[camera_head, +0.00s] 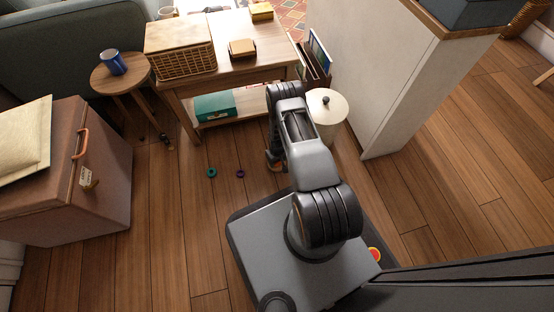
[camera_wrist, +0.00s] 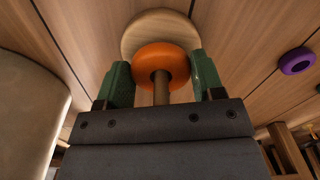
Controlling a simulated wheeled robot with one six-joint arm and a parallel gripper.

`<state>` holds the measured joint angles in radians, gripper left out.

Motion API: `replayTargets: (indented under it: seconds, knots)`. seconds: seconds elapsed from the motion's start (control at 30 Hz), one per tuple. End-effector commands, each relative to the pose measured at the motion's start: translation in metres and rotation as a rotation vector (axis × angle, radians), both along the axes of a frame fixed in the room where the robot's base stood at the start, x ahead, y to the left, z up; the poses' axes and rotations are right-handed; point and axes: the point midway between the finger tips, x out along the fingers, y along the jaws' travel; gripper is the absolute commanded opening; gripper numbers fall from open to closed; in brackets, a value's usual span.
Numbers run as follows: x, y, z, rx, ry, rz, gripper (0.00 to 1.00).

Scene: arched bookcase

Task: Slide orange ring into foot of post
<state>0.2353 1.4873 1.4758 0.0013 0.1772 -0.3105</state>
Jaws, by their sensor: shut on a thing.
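The orange ring (camera_wrist: 173,63) sits between the two green fingers of my gripper (camera_wrist: 161,70) in the wrist view, and the gripper is shut on it. The wooden post (camera_wrist: 161,90) shows at the ring's hole, and the ring appears to be around it. The post's round pale foot (camera_wrist: 158,25) lies just beyond the ring on the floor. Whether the ring touches the foot cannot be told. In the head view my gripper (camera_head: 274,160) is low over the floor, with part of the foot (camera_head: 279,168) showing; the ring is hidden there.
A purple ring (camera_head: 240,174) and a teal ring (camera_head: 212,173) lie on the floor to the left. A cream lidded bin (camera_head: 331,108) stands close behind my arm. A wooden table (camera_head: 225,50) is beyond.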

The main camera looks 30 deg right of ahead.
Motion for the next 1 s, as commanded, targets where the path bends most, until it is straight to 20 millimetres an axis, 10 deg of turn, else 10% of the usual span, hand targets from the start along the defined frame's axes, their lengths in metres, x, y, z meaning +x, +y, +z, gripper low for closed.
replayTargets:
  seconds: [0.1,0.13,0.43,0.77,1.0]
  knots:
    - [0.000,0.000,-0.003,0.000,0.001,0.000,0.39]
    - [0.000,0.000,-0.003,0.000,0.001,0.000,0.64]
    - [0.000,0.000,-0.003,0.000,0.001,0.000,0.92]
    - [0.000,0.000,0.006,0.000,0.000,0.000,0.92]
    - [0.001,0.000,0.051,0.000,-0.001,0.000,0.92]
